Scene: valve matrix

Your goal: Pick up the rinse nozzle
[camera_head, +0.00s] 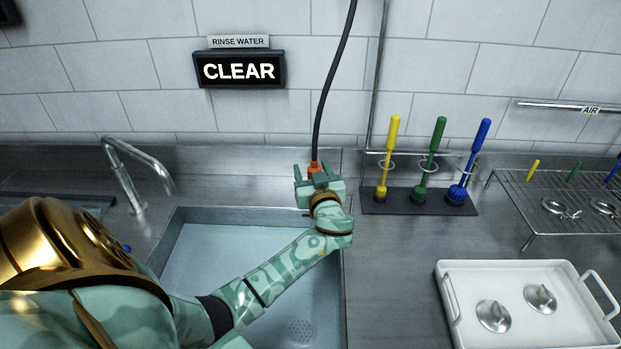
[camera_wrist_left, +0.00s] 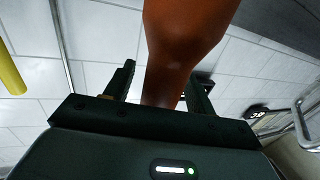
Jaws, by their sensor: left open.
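The rinse nozzle (camera_head: 314,168) is orange and hangs upright at the end of a black hose (camera_head: 330,80), over the back edge of the sink. My left gripper (camera_head: 314,174) is open at the nozzle, with one finger on each side of it. In the left wrist view the nozzle (camera_wrist_left: 178,45) looms large and its narrower part passes between the open fingers (camera_wrist_left: 160,82). Whether either finger touches it I cannot tell. The nozzle's lower part is hidden behind my gripper in the head view. My right gripper is not in view.
The sink (camera_head: 210,250) lies under my left arm, with a faucet (camera_head: 140,175) at its left. Yellow, green and blue brushes stand in a rack (camera_head: 400,205) close to the right. A white tray (camera_head: 460,330) holds two metal parts. A wire rack (camera_head: 540,230) stands behind it.

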